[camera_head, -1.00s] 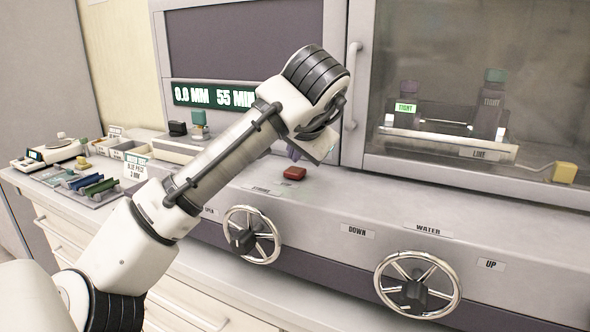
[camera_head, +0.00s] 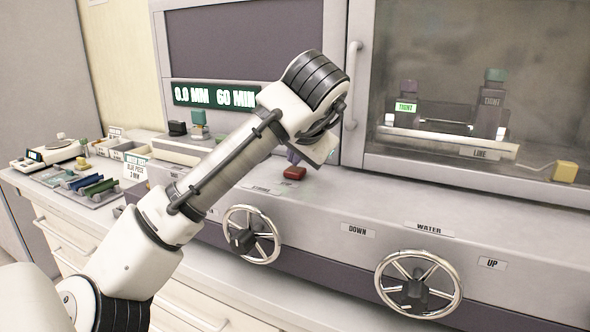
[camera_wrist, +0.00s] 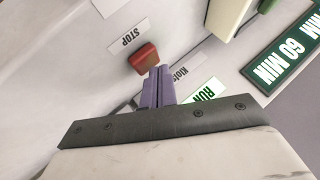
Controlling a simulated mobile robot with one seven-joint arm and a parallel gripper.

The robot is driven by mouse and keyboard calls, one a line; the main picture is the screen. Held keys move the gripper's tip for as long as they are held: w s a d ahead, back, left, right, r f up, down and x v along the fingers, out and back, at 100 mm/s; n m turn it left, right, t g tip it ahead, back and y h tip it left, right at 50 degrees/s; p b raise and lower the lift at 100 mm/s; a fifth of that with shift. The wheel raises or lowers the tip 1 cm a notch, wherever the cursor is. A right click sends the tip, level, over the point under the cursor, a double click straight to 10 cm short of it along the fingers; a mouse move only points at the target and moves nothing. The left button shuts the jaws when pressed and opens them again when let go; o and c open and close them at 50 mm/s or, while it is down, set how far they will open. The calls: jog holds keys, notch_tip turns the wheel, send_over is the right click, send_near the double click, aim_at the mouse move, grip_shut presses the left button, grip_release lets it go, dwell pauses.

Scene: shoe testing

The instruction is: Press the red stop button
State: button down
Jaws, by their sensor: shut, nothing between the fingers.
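In the wrist view the red button (camera_wrist: 144,58) lies beside a label reading STOP (camera_wrist: 127,38). My gripper (camera_wrist: 160,72) is shut and empty, its purple fingertips close to the button's near edge. I cannot tell whether they touch it. In the head view my gripper (camera_head: 294,156) is mostly hidden behind my wrist, with a little purple showing.
A green display (camera_head: 213,95) reads 60 MIN. Two handwheels (camera_head: 252,235) (camera_head: 417,284) stick out from the console front. A glazed cabinet (camera_head: 356,90) stands at right. Coloured strips (camera_head: 86,186) lie on the left counter. A lit label (camera_wrist: 204,92) is near my fingers.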

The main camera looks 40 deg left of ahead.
aim_at(295, 171)
jog(key=shift+f+b, duration=0.35)
jog(key=shift+f, duration=0.2)
dwell(0.4)
jog(key=shift+r, duration=0.1)
jog(key=shift+r+p, duration=0.8)
jog(key=shift+r, duration=0.1)
notch_tip(295, 171, up, 5)
jog(key=p, duration=0.4)
dwell(0.9)
